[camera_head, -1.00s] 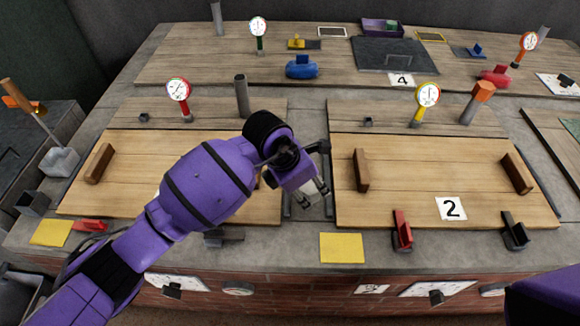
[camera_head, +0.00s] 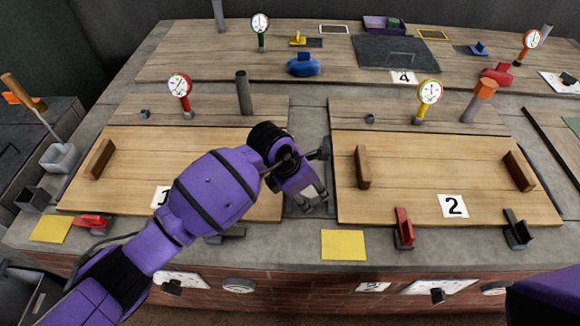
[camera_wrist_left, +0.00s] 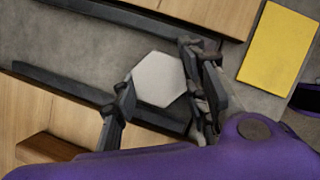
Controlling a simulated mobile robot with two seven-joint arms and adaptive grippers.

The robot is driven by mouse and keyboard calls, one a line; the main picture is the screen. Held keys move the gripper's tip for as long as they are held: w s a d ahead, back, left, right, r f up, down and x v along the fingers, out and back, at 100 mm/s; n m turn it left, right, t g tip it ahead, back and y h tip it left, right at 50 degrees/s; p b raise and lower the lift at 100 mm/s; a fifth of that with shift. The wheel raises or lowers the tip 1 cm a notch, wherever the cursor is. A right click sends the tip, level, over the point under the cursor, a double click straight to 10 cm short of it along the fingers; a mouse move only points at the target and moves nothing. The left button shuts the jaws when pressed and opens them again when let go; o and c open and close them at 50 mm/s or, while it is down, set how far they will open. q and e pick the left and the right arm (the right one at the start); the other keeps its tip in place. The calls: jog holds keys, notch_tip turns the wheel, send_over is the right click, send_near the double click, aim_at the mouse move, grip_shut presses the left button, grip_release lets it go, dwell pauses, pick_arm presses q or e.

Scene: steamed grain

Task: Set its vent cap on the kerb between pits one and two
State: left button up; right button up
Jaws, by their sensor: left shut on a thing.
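My left gripper (camera_head: 312,201) is over the grey kerb (camera_head: 309,130) between pit one's wooden cover (camera_head: 130,150) and pit two's cover (camera_head: 440,165). It is shut on a pale grey six-sided cap, seen in the left wrist view (camera_wrist_left: 158,78) between the two dark fingers. In the head view the cap is mostly hidden by the gripper. I cannot tell whether it touches the kerb. Pit one's grey pipe (camera_head: 243,93) has a bare top. Pit two's pipe bears an orange cap (camera_head: 486,87). My right gripper is not in view.
Dark rails edge the covers along the kerb, seen in the left wrist view (camera_wrist_left: 85,88). A yellow pad (camera_head: 343,245) lies in front of the kerb. A brown wooden handle (camera_head: 362,167) stands on pit two's cover, right of my gripper.

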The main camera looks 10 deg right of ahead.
pick_arm(q)
jog(key=shift+s+a+f, duration=0.15)
jog(key=shift+s+f, duration=0.05)
jog(key=shift+f, duration=0.4)
jog(key=o, duration=0.8)
jog(key=shift+f, duration=0.1)
jog(key=shift+o, duration=0.9)
jog(key=shift+w+f, duration=0.15)
jog(key=shift+r, duration=0.25)
